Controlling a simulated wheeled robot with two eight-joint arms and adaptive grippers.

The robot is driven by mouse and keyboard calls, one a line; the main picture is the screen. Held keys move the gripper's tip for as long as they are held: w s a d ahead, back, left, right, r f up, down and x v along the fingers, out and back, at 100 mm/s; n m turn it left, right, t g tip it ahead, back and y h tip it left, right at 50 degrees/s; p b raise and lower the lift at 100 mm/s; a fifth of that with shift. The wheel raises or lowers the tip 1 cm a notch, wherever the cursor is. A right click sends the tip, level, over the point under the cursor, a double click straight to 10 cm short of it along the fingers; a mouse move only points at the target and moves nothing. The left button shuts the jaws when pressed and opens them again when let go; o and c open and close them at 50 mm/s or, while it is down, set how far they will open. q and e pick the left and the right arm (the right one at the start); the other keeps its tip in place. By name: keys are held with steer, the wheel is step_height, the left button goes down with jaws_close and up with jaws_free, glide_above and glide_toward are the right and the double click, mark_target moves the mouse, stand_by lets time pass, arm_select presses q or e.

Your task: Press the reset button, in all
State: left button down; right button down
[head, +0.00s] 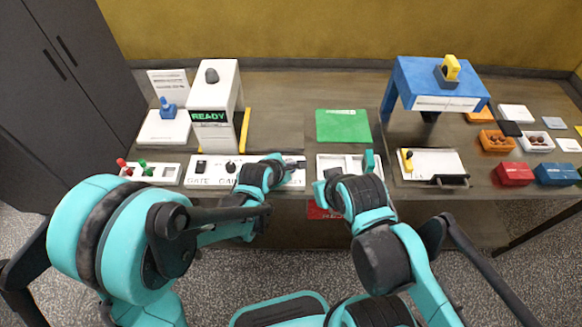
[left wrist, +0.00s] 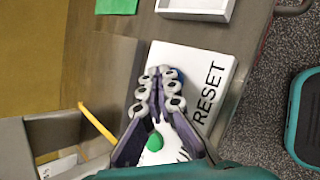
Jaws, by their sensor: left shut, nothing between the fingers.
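The white control panel (head: 212,172) lies along the front of the bench, with GATE and GAIN lettering in the head view. Its RESET end shows in the left wrist view (left wrist: 205,65). My left gripper (head: 294,164) is over that end, its fingers shut and empty. In the left wrist view its fingertips (left wrist: 160,80) are together just beside the RESET lettering. A bit of blue (left wrist: 181,76) shows behind them, probably the button, mostly hidden. I cannot tell whether the fingertips touch it. My right gripper (head: 323,184) is by the white tray, its fingers mostly hidden by its arm.
A white machine with a READY display (head: 210,117) stands behind the panel, with a yellow bar (head: 245,130) beside it. A green mat (head: 343,125) and a white tray (head: 335,161) lie to the right. A blue stand (head: 410,85) rises further right. Red and green levers (head: 143,164) stand left.

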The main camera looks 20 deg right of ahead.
stand_by(0.5)
arm_select(q)
steer(key=shift+r+p, duration=0.6)
steer(key=shift+r, duration=0.2)
steer(key=shift+r+p, duration=1.85)
steer(key=shift+r, duration=0.7)
steer(key=shift+f, duration=0.1)
